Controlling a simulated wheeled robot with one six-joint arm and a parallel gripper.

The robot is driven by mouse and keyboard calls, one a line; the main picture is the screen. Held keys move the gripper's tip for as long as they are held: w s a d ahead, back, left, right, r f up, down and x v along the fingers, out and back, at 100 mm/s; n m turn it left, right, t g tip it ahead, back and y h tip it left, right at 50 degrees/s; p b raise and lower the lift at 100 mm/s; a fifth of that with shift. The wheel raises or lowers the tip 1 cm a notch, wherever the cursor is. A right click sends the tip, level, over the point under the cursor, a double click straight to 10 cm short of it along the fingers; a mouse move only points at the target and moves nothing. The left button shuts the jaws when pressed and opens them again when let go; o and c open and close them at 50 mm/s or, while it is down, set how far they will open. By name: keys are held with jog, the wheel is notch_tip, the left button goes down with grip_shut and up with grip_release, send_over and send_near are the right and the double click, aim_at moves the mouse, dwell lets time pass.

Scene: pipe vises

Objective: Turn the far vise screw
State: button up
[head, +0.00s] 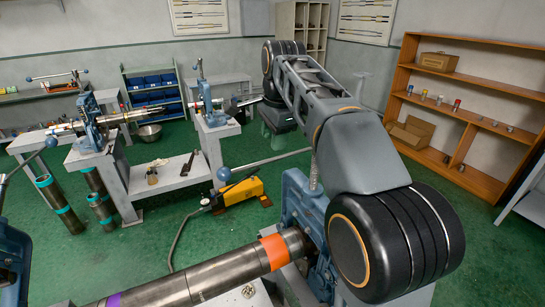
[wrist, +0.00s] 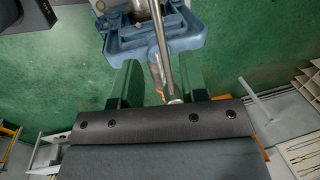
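The far vise (head: 208,103) is blue and stands on a pale stand at the back, with a thin screw handle above it. In the wrist view its blue body (wrist: 125,48) is at the top, and a grey metal bar (wrist: 163,50) runs from it down towards my palm, ending in a rounded tip. My gripper (wrist: 157,72) is open, with a dark green finger on each side of the bar and gaps between. In the head view my gripper (head: 246,102) is small, just right of the far vise. I cannot tell whether a finger touches the bar.
A near blue vise (head: 303,205) holds a pipe with an orange band (head: 273,252). Another blue vise (head: 92,122) holds a pipe at left. A yellow pump (head: 240,191) lies on the green floor. Wooden shelves (head: 470,95) stand at right.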

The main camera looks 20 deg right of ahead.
aim_at(272, 158)
jog(key=shift+w+a+f, duration=0.1)
jog(key=shift+w+f, duration=0.1)
jog(key=shift+f, duration=0.8)
jog(key=shift+w+f, duration=0.15)
jog(key=shift+f, duration=0.8)
jog(key=shift+w+a+f, duration=0.1)
jog(key=shift+w+f, duration=0.1)
jog(key=shift+f, duration=0.8)
grip_shut()
